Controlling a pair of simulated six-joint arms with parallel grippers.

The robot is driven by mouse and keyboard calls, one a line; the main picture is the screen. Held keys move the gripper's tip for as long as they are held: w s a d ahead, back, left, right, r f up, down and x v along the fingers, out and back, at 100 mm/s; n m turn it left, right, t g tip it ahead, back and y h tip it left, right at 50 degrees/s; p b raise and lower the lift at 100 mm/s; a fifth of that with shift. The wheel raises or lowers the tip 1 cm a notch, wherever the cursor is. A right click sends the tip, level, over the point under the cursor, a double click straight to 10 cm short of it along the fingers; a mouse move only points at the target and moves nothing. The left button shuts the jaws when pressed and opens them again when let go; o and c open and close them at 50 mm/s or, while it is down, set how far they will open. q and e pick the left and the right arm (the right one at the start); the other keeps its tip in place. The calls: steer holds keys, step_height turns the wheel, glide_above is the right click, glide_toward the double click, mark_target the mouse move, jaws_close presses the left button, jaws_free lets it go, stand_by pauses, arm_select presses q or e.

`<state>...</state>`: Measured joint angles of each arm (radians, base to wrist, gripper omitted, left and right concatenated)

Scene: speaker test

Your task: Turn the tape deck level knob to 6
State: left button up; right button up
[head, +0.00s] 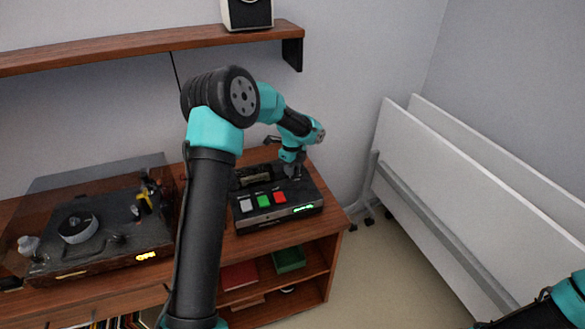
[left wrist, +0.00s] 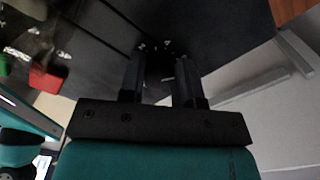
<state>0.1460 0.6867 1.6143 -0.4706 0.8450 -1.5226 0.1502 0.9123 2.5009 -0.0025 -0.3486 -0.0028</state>
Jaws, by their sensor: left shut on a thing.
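The black tape deck (head: 275,217) sits on the right end of the wooden cabinet, with a white, a green and a red button on top and a green lit display at its front. My left gripper (head: 292,171) reaches down onto the deck's top at the right. In the left wrist view, my left gripper (left wrist: 160,70) is shut on the dark level knob (left wrist: 160,66), which sits between its fingers. White scale marks show just beyond the knob, but I cannot read the number it points to. Only part of my right arm shows, at the lower right of the head view.
A wooden wall shelf (head: 150,47) carries a cream speaker (head: 247,14). Red and green boxes lie in the cabinet below. White folded panels (head: 450,175) stand on the right, with bare floor between.

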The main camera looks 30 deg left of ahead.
arm_select(q)
steer(key=o, duration=0.9)
steer(key=shift+r, duration=0.1)
step_height(320, 180, up, 17)
steer(key=shift+r, duration=0.15)
stand_by(0.5)
